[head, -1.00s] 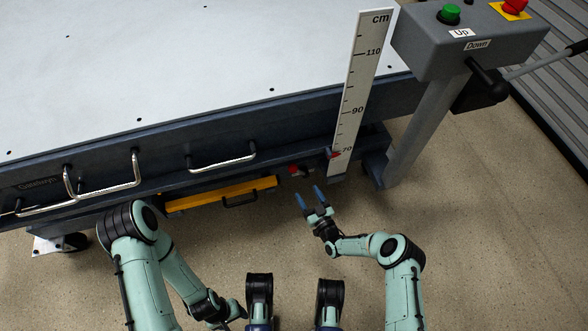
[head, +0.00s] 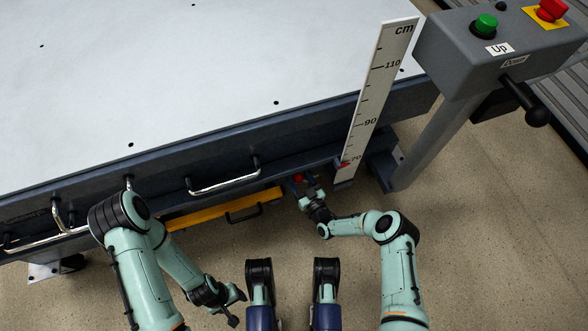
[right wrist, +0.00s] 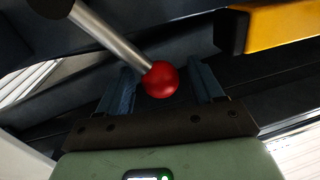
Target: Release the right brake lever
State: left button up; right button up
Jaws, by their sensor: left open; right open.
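The brake lever's red ball knob (right wrist: 160,79) and its metal shaft (right wrist: 112,37) fill the middle of the right wrist view. The shaft slants up to the left to a dark pivot. My right gripper (right wrist: 163,70) is open, with its blue fingers on either side of the knob and gaps between them and it. In the head view the red knob (head: 298,178) is a small spot under the table edge, partly hidden by my right gripper (head: 312,187). My left gripper (head: 235,305) is open, low and away from the table.
A yellow bar (head: 225,208) with a black handle is left of the knob. The height scale (head: 372,100) and a grey post (head: 430,145) with a control box (head: 495,50) stand to the right. Chrome handles (head: 225,182) stick out from the table side. The floor in front is clear.

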jog(key=shift+w+a, duration=0.15)
jog(key=shift+w, duration=0.15)
jog(key=shift+s, duration=0.1)
grip_shut()
jog(key=shift+w+d+r+m+t, duration=0.15)
jog(key=shift+w+d+r+m, duration=0.1)
jog(key=shift+d+m, duration=0.65)
jog(key=shift+w+d+r+m+t, duration=0.1)
jog(key=shift+w+d+r+m, duration=0.2)
jog(key=shift+d+m, duration=0.6)
jog(key=shift+w+d+r+m+t, duration=0.2)
jog(key=shift+d+m, duration=0.35)
jog(key=shift+m, duration=0.65)
grip_release()
